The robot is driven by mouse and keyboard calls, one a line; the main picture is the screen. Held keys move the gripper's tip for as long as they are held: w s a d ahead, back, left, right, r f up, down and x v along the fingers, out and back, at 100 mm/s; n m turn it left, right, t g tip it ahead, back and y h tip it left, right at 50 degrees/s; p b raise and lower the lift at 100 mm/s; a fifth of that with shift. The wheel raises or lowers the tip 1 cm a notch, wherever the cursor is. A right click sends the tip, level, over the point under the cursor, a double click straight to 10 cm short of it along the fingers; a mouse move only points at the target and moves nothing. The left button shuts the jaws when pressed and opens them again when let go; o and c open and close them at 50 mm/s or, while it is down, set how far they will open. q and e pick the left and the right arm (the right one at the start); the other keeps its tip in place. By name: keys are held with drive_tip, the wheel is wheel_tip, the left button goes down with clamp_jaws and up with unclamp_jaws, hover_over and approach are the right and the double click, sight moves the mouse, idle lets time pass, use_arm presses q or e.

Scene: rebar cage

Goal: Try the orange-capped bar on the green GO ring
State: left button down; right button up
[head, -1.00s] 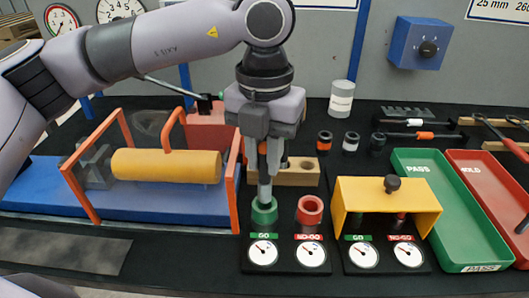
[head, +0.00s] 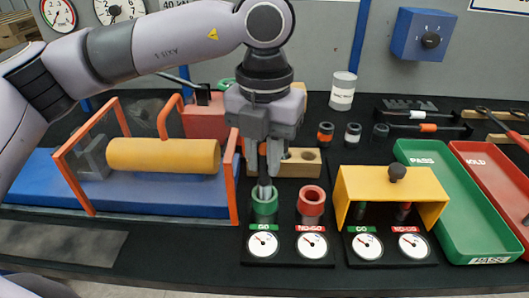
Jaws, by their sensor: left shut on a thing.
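My left gripper (head: 268,172) points down just above the green GO ring (head: 265,206) and is shut on a slim dark bar (head: 265,189). The bar stands roughly upright, and its lower end is at or inside the ring's opening. I cannot tell how deep it sits. No orange cap shows on it; its upper part is hidden by the fingers. The GO dial (head: 263,243) is in front of the ring. The red NO-GO ring (head: 311,202) stands just to the right and is empty. My right gripper is not in view.
A yellow guard (head: 392,183) covers a second gauge pair at right. Green PASS (head: 440,210) and red HOLD (head: 490,190) trays lie beyond it. An orange-framed guard (head: 235,180) stands close left. A wooden block (head: 300,163) is behind the rings.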

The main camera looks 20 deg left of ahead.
use_arm(q)
drive_tip(key=shift+f+b, duration=0.6)
drive_tip(key=shift+f, duration=0.1)
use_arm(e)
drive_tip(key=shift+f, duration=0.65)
use_arm(q)
drive_tip(key=c, duration=0.9)
unclamp_jaws()
drive_tip(key=shift+r, duration=0.1)
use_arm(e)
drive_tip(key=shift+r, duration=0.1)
use_arm(q)
wheel_tip(320, 180, up, 7)
drive_tip(key=shift+r, duration=0.1)
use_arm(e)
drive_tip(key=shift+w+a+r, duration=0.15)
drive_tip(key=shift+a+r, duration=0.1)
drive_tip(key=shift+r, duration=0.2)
